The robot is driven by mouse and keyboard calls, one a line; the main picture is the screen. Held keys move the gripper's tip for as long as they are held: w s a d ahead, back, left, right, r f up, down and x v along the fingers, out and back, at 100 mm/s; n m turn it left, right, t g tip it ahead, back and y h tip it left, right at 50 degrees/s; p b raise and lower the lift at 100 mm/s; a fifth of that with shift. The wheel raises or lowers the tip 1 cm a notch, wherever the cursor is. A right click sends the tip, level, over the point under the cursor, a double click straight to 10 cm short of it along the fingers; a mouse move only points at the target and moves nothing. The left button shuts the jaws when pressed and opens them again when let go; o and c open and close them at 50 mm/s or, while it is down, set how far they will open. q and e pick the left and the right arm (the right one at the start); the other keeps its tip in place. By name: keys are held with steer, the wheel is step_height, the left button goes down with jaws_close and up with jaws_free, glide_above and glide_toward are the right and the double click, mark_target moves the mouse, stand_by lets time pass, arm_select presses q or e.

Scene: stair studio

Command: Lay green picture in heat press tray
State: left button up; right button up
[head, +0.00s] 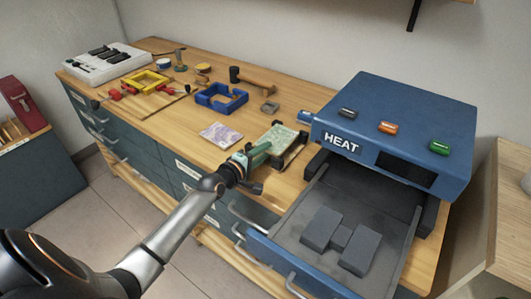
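The green picture (280,138) lies at a slant on or against a small dark stand near the front edge of the workbench. My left gripper (259,155) is at the picture's near left edge. Its fingertips overlap the picture's edge in this view, so I cannot tell whether they grip it. The blue heat press (338,143) marked HEAT stands to the right. Its grey tray (290,233) is pulled out toward the front, with dark grey blocks in its middle and no picture on it. My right gripper is not in view.
A purple-toned picture (221,135) lies flat left of my gripper. Behind it are a blue frame (222,97), a hammer (254,81) and a small grey block (270,107). A yellow frame (148,81) is farther left. Coloured buttons top the press.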

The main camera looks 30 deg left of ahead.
arm_select(q)
steer(key=shift+c, duration=0.8)
steer(key=c, duration=0.3)
steer(key=shift+f, duration=0.15)
jaws_close()
steer(key=shift+s+f, duration=0.15)
steer(key=shift+f, duration=0.05)
steer(key=shift+r, duration=0.1)
step_height(320, 180, up, 3)
steer(key=p, duration=0.2)
steer(key=shift+p, duration=0.4)
steer(key=shift+f, duration=0.2)
